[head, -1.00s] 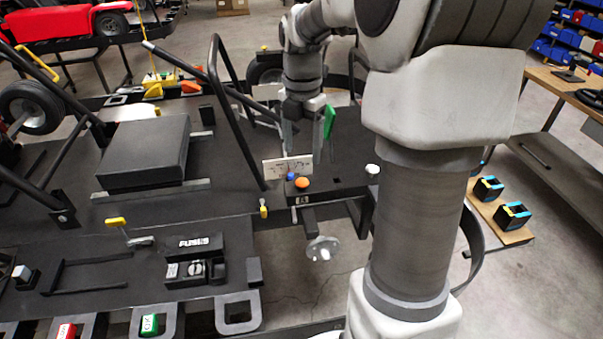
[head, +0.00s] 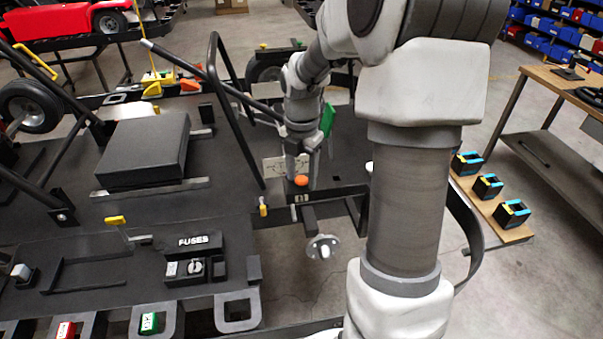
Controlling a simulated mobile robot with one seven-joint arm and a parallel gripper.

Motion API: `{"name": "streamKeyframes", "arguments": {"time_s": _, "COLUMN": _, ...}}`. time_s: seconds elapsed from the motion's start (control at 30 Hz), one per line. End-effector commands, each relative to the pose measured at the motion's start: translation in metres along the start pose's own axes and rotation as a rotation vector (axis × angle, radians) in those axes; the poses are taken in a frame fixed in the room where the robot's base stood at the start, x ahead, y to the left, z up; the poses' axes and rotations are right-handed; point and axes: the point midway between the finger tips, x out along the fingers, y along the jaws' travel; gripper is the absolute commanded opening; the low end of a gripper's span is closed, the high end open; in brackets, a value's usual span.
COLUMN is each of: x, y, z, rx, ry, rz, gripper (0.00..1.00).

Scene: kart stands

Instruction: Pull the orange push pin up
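The orange push pin (head: 301,181) shows as a round orange knob on the black block at the front of the kart's dark platform. My gripper (head: 302,172) points down just above and behind it. Its two fingers look apart, with the orange knob in front of or between them; I cannot tell which, or whether they touch it. A blue knob beside the pin is hidden behind my gripper.
A white labelled plate (head: 272,167) stands close left of the gripper, and a green part (head: 327,120) stands behind it. A black tube frame (head: 235,115) rises to the left. A fuse box (head: 195,258) sits front left. Black holders (head: 488,186) lie on a wooden board at right.

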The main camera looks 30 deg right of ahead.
Motion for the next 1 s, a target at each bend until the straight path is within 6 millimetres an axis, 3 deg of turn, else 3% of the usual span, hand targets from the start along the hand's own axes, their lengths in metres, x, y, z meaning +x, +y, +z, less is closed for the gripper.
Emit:
{"name": "streamKeyframes", "arguments": {"time_s": 0.03, "x": 0.0, "y": 0.0, "z": 0.0, "rx": 0.0, "ry": 0.0, "rz": 0.0, "gripper": 0.47}}
{"name": "streamKeyframes", "arguments": {"time_s": 0.3, "x": 0.0, "y": 0.0, "z": 0.0, "rx": 0.0, "ry": 0.0, "rz": 0.0, "gripper": 0.0}}
{"name": "streamKeyframes", "arguments": {"time_s": 1.0, "x": -0.011, "y": 0.0, "z": 0.0, "rx": 0.0, "ry": -0.001, "rz": 0.0, "gripper": 0.0}}
